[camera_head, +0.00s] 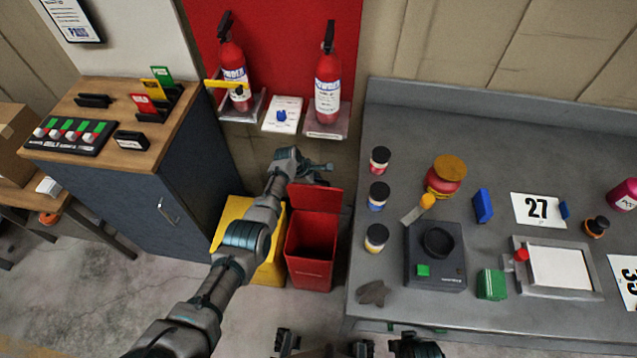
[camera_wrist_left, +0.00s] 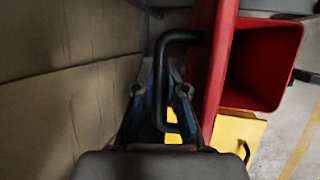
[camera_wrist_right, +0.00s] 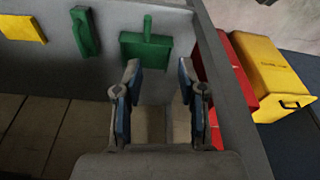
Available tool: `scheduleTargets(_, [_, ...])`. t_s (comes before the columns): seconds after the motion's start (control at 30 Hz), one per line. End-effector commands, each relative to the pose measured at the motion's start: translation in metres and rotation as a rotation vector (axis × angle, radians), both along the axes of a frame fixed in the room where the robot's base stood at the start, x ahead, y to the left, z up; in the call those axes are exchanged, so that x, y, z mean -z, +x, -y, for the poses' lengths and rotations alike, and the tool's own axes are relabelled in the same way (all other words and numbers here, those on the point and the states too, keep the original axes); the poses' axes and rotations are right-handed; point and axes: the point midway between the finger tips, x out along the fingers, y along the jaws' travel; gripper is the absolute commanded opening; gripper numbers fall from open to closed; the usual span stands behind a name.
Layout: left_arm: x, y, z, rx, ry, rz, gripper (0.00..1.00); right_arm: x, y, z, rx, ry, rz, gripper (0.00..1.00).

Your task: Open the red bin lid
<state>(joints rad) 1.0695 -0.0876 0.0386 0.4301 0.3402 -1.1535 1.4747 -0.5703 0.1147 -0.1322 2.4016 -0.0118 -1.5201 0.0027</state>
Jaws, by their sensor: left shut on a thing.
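The red bin (camera_head: 310,268) stands on the floor between the yellow bin and the grey workbench. Its red lid (camera_head: 316,199) is raised at the back, and the dark inside shows. In the left wrist view the lid (camera_wrist_left: 217,70) stands on edge beside the bin's opening (camera_wrist_left: 265,65). My left gripper (camera_head: 318,168) is behind the lid. Its fingers (camera_wrist_left: 160,105) are shut on the lid's black handle (camera_wrist_left: 172,38). My right gripper (camera_wrist_right: 158,85) is open with nothing between its fingers. The red bin (camera_wrist_right: 235,70) shows to its right.
The yellow bin (camera_head: 235,222) stands close on the left, partly behind my left arm. The grey workbench (camera_head: 400,320) on the right carries jars, a scale and cards. A blue cabinet (camera_head: 150,205) is at left. Floor in front is clear.

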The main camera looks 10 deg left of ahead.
Motion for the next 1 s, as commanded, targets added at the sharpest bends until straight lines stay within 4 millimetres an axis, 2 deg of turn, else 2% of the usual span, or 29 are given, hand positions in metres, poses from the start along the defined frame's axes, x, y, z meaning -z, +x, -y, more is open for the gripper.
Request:
scheduleTargets(0.03, [0.006, 0.001, -0.008, -0.006, 0.011, -0.004, 0.0, -0.003, -0.002, 0.0, 0.001, 0.0, 0.001, 0.4])
scheduleTargets(0.2, [0.008, 0.004, -0.008, -0.006, 0.012, -0.001, 0.0, -0.015, -0.004, 0.001, 0.001, 0.001, 0.009, 0.4])
scheduleTargets(0.43, [0.007, 0.007, -0.008, -0.007, 0.012, 0.002, 0.0, -0.016, 0.007, -0.002, -0.002, 0.011, 0.052, 0.4])
scheduleTargets(0.77, [0.005, 0.008, -0.008, -0.007, 0.012, 0.005, 0.0, -0.015, 0.008, 0.0, -0.003, 0.013, 0.057, 0.4])
scheduleTargets(0.8, [0.005, 0.008, -0.008, -0.008, 0.012, 0.006, 0.16, -0.015, 0.008, 0.0, -0.003, 0.013, 0.057, 0.4])
scheduleTargets(0.83, [0.005, 0.008, -0.008, -0.008, 0.012, 0.006, 0.23, -0.015, 0.007, 0.0, -0.003, 0.013, 0.056, 0.4])
scheduleTargets(1.0, [0.005, 0.007, -0.005, -0.005, 0.009, 0.003, 0.23, -0.015, 0.007, 0.001, -0.003, 0.013, 0.055, 0.4])
